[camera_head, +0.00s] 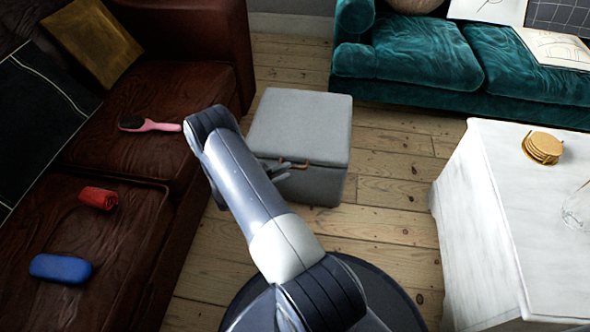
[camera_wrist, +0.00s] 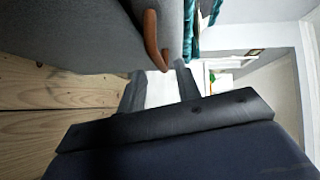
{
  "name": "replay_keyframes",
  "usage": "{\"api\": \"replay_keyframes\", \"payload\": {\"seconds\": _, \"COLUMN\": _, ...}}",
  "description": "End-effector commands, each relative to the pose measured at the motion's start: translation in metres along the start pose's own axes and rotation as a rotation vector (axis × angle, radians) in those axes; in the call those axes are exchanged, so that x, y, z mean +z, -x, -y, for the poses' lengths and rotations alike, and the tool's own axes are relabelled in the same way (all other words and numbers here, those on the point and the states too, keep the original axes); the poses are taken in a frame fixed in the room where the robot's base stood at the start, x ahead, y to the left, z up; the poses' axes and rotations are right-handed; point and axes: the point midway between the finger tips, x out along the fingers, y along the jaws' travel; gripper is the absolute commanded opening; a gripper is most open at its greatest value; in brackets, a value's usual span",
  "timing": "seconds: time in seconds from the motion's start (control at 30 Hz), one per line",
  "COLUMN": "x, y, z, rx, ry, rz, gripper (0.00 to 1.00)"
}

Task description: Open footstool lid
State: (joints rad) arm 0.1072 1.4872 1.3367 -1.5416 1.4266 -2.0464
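The grey footstool (camera_head: 302,122) stands on the floorboards between the two sofas, with its lid down. A brown curved handle (camera_head: 298,165) sits at the front edge of its lid. In the wrist view, the handle (camera_wrist: 152,38) hangs from the grey footstool side (camera_wrist: 75,30), its lower end close to the fingertips. My gripper (camera_head: 275,169) is at the footstool's front, beside the handle. In the wrist view, my gripper (camera_wrist: 159,80) has its fingers apart with a bright gap between them. I cannot tell whether a finger touches the handle. My arm hides the footstool's left front.
A brown leather sofa (camera_head: 75,232) on the left holds a pink brush (camera_head: 150,125), a red item (camera_head: 98,198) and a blue item (camera_head: 61,268). A teal sofa (camera_head: 425,55) stands behind. A white table (camera_head: 490,215) is at right. Floor right of the footstool is clear.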

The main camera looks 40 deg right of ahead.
Motion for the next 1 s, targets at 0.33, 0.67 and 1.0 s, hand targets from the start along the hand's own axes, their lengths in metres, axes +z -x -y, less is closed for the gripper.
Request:
{"api": "replay_keyframes", "payload": {"seconds": 0.33, "x": 0.000, "y": -0.045, "z": -0.001, "rx": 0.000, "ry": -0.001, "rz": 0.000, "gripper": 0.32}}
{"api": "replay_keyframes", "payload": {"seconds": 0.67, "x": 0.000, "y": -0.048, "z": 0.000, "rx": 0.001, "ry": -0.001, "rz": 0.000, "gripper": 0.32}}
{"api": "replay_keyframes", "payload": {"seconds": 1.0, "x": 0.000, "y": -0.048, "z": 0.000, "rx": 0.001, "ry": -0.001, "rz": 0.000, "gripper": 0.04}}
